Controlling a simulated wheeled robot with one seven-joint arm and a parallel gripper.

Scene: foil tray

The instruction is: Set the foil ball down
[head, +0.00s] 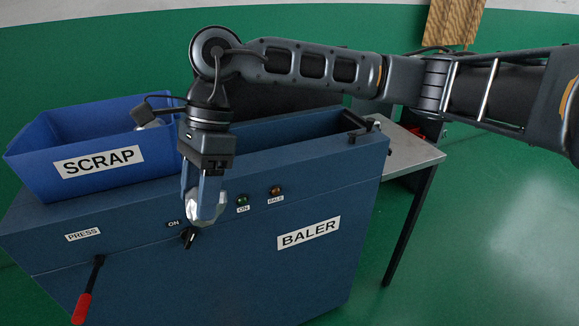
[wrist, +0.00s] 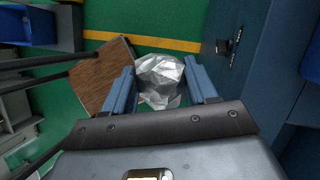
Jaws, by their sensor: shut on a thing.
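The foil ball (head: 203,209) is a crumpled silver lump. My gripper (head: 204,200) points down and is shut on it, in front of the baler's front panel in the head view. In the wrist view the foil ball (wrist: 160,80) sits between the two blue fingers of my gripper (wrist: 161,86). The ball is held in the air, and its upper part is partly hidden by the fingers in the head view.
The blue baler (head: 340,215) has an open top, a black knob, lamps and a red-handled lever (head: 82,308). A blue SCRAP bin (head: 40,165) stands on its left top. A grey table (head: 412,152) stands behind right. Green floor is clear at right.

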